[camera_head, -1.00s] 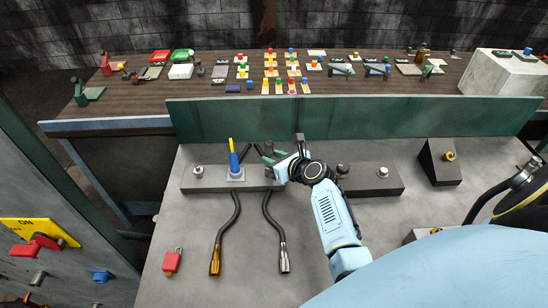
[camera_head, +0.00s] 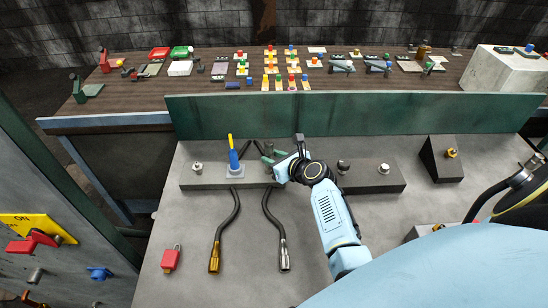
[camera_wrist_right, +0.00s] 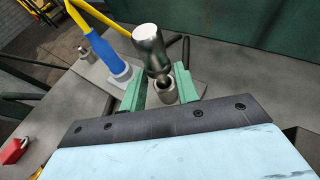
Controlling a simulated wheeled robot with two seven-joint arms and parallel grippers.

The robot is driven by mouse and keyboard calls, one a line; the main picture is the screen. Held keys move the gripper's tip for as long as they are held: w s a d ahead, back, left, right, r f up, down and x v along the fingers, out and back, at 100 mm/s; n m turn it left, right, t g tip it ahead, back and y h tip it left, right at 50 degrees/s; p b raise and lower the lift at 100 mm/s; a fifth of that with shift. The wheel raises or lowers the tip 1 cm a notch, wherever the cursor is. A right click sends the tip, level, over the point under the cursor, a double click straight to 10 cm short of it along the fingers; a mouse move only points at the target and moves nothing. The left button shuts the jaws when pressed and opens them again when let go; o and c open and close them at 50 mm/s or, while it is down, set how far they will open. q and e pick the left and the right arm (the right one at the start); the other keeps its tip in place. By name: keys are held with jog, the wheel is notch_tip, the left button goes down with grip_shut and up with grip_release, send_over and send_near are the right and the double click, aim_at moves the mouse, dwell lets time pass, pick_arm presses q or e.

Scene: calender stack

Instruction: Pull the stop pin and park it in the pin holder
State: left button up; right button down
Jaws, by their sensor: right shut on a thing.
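My right gripper (camera_head: 269,162) is at the dark bar on the grey bench, just right of a blue-and-yellow handle (camera_head: 233,155). In the right wrist view its two green fingers (camera_wrist_right: 161,88) stand close on either side of a metal pin (camera_wrist_right: 150,46) with a thick rounded head. The gripper is shut on this pin. The pin's narrow lower part meets a metal ring-shaped socket (camera_wrist_right: 164,91) between the fingers; I cannot tell how deep it sits. In the head view the pin is largely hidden by the gripper. I cannot tell which fitting is the pin holder. My left gripper is not in view.
Metal posts (camera_head: 197,168) and (camera_head: 384,168) stand on the dark bar (camera_head: 375,183). Two hoses (camera_head: 216,240) and (camera_head: 273,225) lie in front. A red padlock (camera_head: 171,259) lies at left. A green wall (camera_head: 340,115) runs behind.

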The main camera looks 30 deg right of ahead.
aim_at(272, 148)
jog(key=shift+f+b, duration=1.15)
jog(key=shift+f, duration=0.35)
jog(key=c, duration=1)
grip_release()
jog(key=shift+o, duration=0.6)
jog(key=shift+o, duration=0.6)
jog(key=shift+r, duration=0.1)
notch_tip(272, 148, up, 7)
jog(key=p, duration=0.8)
